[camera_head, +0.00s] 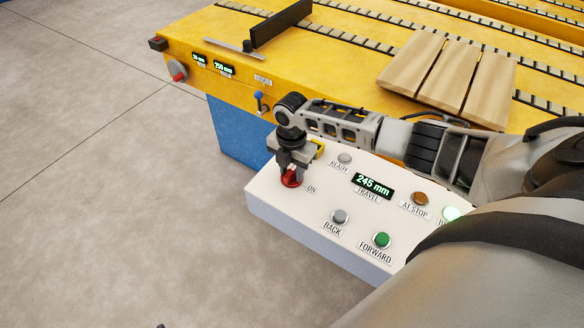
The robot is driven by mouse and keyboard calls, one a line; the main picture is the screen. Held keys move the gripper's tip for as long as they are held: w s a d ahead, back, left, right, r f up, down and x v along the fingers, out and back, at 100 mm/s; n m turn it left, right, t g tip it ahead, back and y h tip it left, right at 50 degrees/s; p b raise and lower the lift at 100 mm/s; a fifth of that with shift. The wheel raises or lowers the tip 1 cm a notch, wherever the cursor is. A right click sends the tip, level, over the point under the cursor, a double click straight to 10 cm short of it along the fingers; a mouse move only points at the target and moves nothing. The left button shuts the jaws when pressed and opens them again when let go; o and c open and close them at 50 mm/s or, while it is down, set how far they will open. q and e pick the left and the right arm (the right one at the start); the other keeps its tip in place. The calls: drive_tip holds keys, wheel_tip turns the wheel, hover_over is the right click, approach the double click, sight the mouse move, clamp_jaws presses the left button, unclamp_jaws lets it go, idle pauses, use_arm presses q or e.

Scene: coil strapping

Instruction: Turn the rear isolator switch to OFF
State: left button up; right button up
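A red rotary switch (291,179) sits at the far left corner of the white control panel (290,208), with an "ON" label beside it. My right gripper (291,168) points down right over this switch, its fingers at the knob and hiding its upper part. Whether the fingers are shut on the knob cannot be made out. A bit of yellow (319,149) shows behind the gripper. An "OFF" label is not visible. Another red knob on a grey round base (178,72) is on the yellow machine's left end. My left gripper is not in view.
The panel carries a "245 mm" travel display (373,185), a grey BACK button (339,216), a green FORWARD button (381,240) and an amber button (420,199). Wooden boards (450,75) lie on the yellow machine (345,45). My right arm crosses above the panel's back edge.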

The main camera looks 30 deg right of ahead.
sight(292, 171)
wheel_tip(292, 171, up, 16)
drive_tip(key=shift+p, duration=0.3)
idle(0.4)
idle(0.4)
drive_tip(key=s+a+f+m+t+y, duration=0.2)
drive_tip(key=s+a+f+m, duration=0.1)
drive_tip(key=a+f, duration=0.4)
drive_tip(key=s+a+f+m+t+y, duration=0.1)
drive_tip(key=s+a+f+m+t, duration=0.2)
drive_tip(key=a+f, duration=0.4)
drive_tip(key=s+m+t, duration=0.5)
drive_tip(key=s+m, duration=0.7)
drive_tip(key=m, duration=0.2)
drive_tip(key=shift+s+a+f, duration=0.3)
drive_tip(key=shift+a, duration=0.05)
